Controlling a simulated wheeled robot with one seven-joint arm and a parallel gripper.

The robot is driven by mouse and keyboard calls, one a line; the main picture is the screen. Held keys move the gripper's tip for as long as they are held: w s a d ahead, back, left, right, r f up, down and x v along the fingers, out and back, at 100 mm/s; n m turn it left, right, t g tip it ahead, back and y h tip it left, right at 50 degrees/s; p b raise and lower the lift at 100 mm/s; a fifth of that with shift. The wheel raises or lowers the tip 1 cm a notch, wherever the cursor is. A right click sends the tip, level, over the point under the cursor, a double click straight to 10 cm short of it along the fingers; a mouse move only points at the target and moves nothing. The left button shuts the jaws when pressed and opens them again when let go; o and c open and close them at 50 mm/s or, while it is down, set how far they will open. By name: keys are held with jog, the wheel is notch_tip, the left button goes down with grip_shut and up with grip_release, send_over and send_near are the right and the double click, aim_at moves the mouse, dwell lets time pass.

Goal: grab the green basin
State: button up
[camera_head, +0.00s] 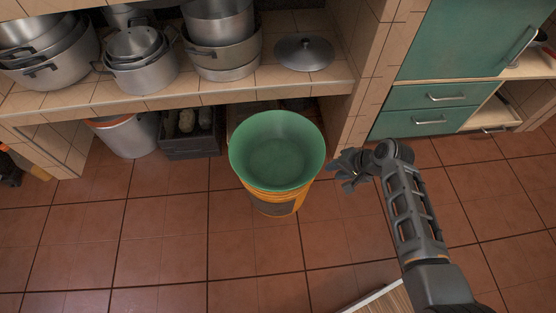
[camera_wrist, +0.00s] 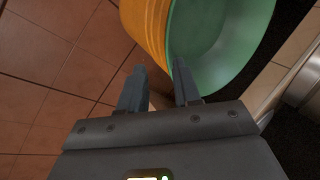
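The green basin (camera_head: 278,150) sits on top of an orange bucket-like container (camera_head: 272,200) on the tiled floor, in front of the counter. In the wrist view the green basin (camera_wrist: 225,35) and the orange container (camera_wrist: 147,25) fill the top, with the basin's rim edge close ahead of the fingers. My gripper (camera_head: 338,172) is just right of the basin's rim in the head view. In the wrist view my gripper's fingers (camera_wrist: 159,64) are apart with a gap between them, and the right finger overlaps the basin's edge. Contact cannot be told.
The counter shelf (camera_head: 330,80) holds several metal pots (camera_head: 145,75) and a lid (camera_head: 304,53). Beneath it are a white bucket (camera_head: 125,135) and a dark crate (camera_head: 190,142). Green drawers (camera_head: 440,97) stand at the right. The floor (camera_head: 170,240) in front is mostly clear.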

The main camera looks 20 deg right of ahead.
jog(key=w+b+x, duration=0.1)
jog(key=b+x, duration=0.2)
jog(key=x, duration=0.5)
jog(key=shift+w+r+y, duration=0.2)
jog(key=shift+w+y, duration=0.15)
jog(key=shift+y, duration=0.05)
jog(key=shift+c, duration=0.4)
grip_shut()
dwell(0.8)
